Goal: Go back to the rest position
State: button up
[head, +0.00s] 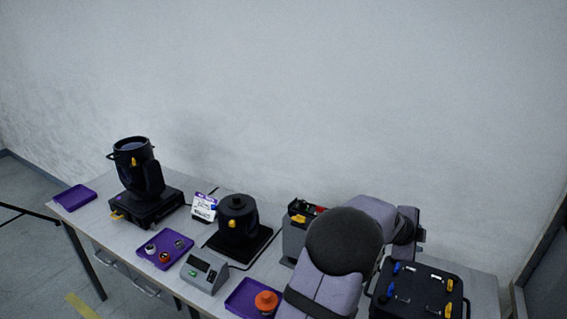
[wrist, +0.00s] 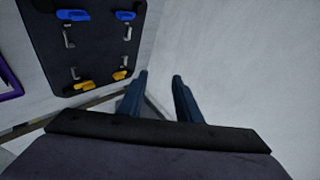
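My gripper (wrist: 160,76) shows in the wrist view with its two dark blue fingers apart and nothing between them. The floor and pale wall show beyond the fingertips. In the head view my arm bends over the right part of the table, and I cannot make out the fingers there. A black panel (wrist: 88,38) with blue and yellow clips lies left of the fingers in the wrist view, apart from them. It also shows in the head view (head: 418,292), right of my arm.
Purple trays (head: 75,197) lie around; one holds an orange knob (head: 266,301). The wall is behind.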

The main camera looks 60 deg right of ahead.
jog(key=w+a+f+n+t, duration=0.2)
jog(key=w+f+n+t, duration=0.25)
jog(key=w, duration=0.55)
jog(key=w+a+f+n+t+y, duration=0.2)
jog(key=w+a+f+n+y, duration=0.15)
jog(key=a, duration=0.55)
jog(key=w+a+f+n+t+y, duration=0.1)
jog(key=w+a+f+n+y, duration=0.3)
jog(key=a, duration=0.6)
jog(key=w+a+r+n+g, duration=0.1)
jog(key=w+a+n, duration=0.4)
jog(key=a, duration=0.8)
jog(key=w+a+r+n+g+y, duration=0.1)
jog(key=w+a+r+n, duration=0.1)
jog(key=w+a+n, duration=0.4)
jog(key=w+a+r+n+g, duration=0.1)
jog(key=w+a+n, duration=0.5)
jog(key=a+n, duration=0.6)
jog(key=a, duration=1)
jog(key=shift+r+n+y, duration=0.15)
jog(key=shift+n+y, duration=0.2)
jog(key=shift+n, duration=0.05)
jog(key=shift+o, duration=0.4)
jog(key=shift+g, duration=0.25)
